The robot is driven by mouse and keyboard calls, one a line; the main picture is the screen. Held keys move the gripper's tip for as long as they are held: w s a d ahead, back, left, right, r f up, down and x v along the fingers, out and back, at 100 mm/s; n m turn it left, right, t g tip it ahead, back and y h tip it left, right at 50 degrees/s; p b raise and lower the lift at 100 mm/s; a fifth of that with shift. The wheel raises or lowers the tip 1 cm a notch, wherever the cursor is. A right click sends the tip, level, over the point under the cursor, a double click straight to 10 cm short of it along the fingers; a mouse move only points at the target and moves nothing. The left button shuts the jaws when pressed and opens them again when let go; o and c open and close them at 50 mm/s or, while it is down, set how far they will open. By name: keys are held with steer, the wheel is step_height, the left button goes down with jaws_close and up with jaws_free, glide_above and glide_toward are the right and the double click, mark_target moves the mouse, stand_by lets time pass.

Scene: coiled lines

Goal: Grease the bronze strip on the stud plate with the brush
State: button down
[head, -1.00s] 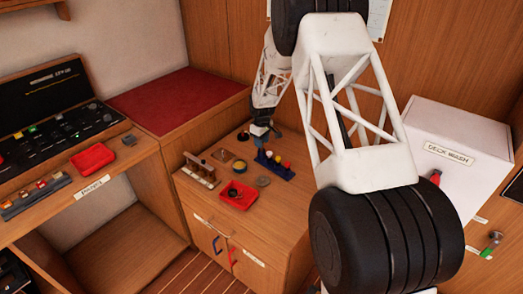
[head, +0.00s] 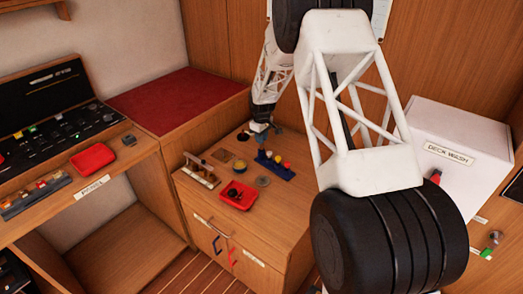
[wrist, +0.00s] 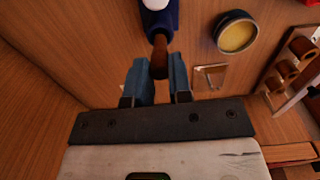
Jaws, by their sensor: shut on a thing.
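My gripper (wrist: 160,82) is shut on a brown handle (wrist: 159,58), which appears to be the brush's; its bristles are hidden. In the head view, my gripper (head: 262,136) is low over the back of the cabinet top, just behind a blue rack (head: 276,168). The handle's far end meets or overlaps the rack (wrist: 164,27) in the wrist view; I cannot tell if it touches. A small pale plate (wrist: 209,78), likely the stud plate, lies right of my fingers. Its bronze strip is too small to make out. A dark-rimmed round tin (wrist: 236,35) with a yellow inside lies beyond it.
A wooden rack (head: 199,174) with brown cylinders stands at the left of the cabinet top. A red tray (head: 238,197) with dark things lies in front, beside a grey round piece (head: 262,182). A white box (head: 450,160) stands at the right.

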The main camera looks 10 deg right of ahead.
steer(key=shift+r, duration=2.4)
steer(key=shift+a, duration=0.1)
steer(key=s+a+r, duration=0.2)
steer(key=s+a, duration=0.3)
steer(key=a, duration=0.5)
steer(key=shift+s, duration=0.15)
steer(key=shift+a+r, duration=0.1)
steer(key=shift+f, duration=3)
steer(key=shift+f, duration=0.6)
stand_by(0.7)
